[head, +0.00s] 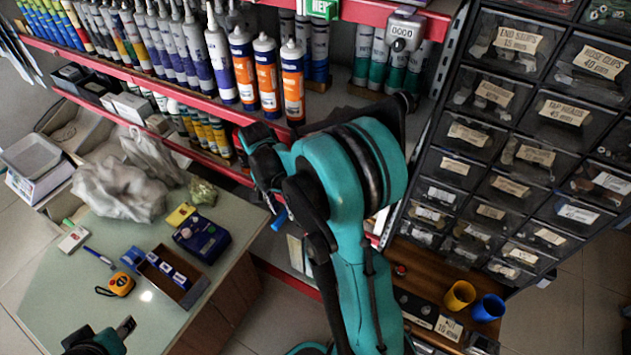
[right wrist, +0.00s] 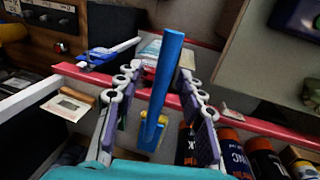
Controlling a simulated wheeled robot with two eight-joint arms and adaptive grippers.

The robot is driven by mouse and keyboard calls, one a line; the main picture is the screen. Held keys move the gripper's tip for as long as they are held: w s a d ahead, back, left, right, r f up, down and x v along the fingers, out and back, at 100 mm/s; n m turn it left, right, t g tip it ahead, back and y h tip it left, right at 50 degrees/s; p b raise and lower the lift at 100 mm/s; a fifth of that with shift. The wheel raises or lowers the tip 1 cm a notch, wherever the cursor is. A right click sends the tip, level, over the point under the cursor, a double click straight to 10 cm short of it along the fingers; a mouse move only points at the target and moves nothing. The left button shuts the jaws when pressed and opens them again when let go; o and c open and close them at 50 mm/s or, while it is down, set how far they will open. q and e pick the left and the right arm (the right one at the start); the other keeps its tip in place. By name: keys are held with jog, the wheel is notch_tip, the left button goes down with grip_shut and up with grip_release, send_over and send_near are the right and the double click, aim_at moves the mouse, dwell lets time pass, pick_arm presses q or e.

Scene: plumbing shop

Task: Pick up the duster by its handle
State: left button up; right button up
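The duster's long blue handle (right wrist: 166,75) rises between the two fingers of my right gripper (right wrist: 158,92) in the right wrist view. The fingers are spread, with a visible gap on each side of the handle. A small blue piece, apparently the same handle (head: 279,220), shows just below my right gripper (head: 266,185) in the head view. The rest of the duster is hidden or unclear. My left gripper (head: 106,338) is partly cut off at the bottom left of the head view, apart from the duster; its opening is unclear.
Red-edged shelves (head: 170,84) with several sealant tubes run behind and beside my right gripper. A glass-topped counter (head: 60,285) with a tape measure (head: 116,285) and an open box (head: 172,277) stands at the left. Drawer bins (head: 508,140) fill the right side.

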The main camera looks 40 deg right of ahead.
jog(key=shift+s+f+b, duration=0.2)
jog(key=shift+f+b, duration=0.2)
jog(key=shift+f, duration=0.7)
jog(key=f+b, duration=0.1)
jog(key=f, duration=0.1)
jog(key=d+f+b, duration=0.1)
jog(key=f, duration=0.2)
jog(key=shift+f, duration=0.1)
jog(key=shift+s, duration=0.1)
jog(key=shift+c, duration=0.9)
grip_shut()
